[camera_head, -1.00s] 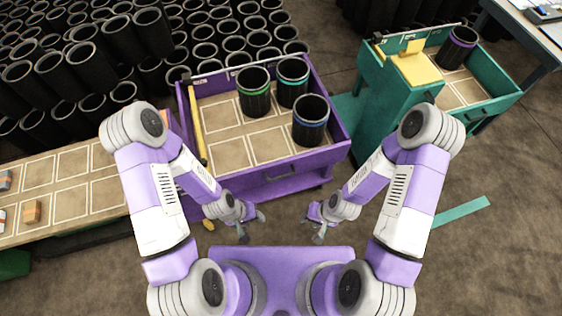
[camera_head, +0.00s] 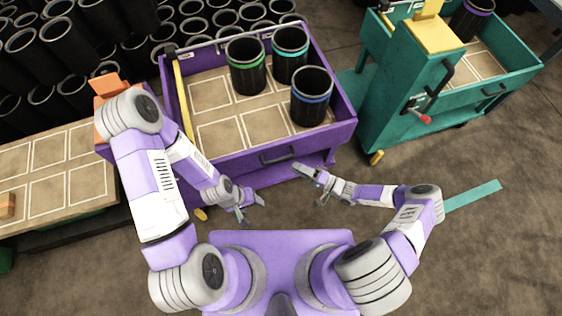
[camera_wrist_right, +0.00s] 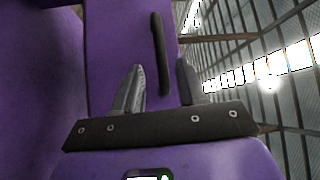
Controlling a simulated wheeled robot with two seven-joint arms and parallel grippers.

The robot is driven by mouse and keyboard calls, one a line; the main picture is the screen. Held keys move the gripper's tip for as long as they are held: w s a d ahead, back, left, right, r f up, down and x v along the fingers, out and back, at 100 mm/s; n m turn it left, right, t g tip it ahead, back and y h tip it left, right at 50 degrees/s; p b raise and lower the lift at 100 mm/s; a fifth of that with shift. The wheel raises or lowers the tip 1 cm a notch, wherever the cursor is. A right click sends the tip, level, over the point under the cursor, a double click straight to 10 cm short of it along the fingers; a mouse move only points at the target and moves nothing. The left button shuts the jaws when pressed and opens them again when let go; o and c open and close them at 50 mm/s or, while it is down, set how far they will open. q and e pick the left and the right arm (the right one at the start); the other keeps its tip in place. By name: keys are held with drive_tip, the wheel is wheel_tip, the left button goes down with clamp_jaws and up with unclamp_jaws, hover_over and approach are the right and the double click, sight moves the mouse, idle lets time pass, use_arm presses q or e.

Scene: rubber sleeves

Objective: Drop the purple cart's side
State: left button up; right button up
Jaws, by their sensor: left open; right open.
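The purple cart (camera_head: 240,163) stands in front of me with its near side panel up; a dark handle (camera_head: 278,156) sits on that panel. In the right wrist view the dark handle (camera_wrist_right: 161,54) shows upright on the purple panel, beyond the fingertips. The cart holds three black sleeves: one with a green band (camera_head: 246,68), one with a teal band (camera_head: 289,56), one with a blue band (camera_head: 311,98). My right gripper (camera_head: 308,184) is open and empty, low in front of the panel, right of the handle. My left gripper (camera_head: 251,207) is open and empty, nearer to me.
A teal cart (camera_head: 396,108) with a red-tipped lever (camera_head: 421,117) stands at the right. A tan gridded table (camera_head: 66,172) is at the left. Many black sleeves fill the back left. Floor is clear at the lower right, apart from a teal strip (camera_head: 473,195).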

sight(281, 159)
drive_tip(key=b+x, duration=0.1)
drive_tip(key=x, duration=0.6)
drive_tip(key=shift+w+a, duration=0.15)
drive_tip(key=shift+w, duration=0.1)
clamp_jaws()
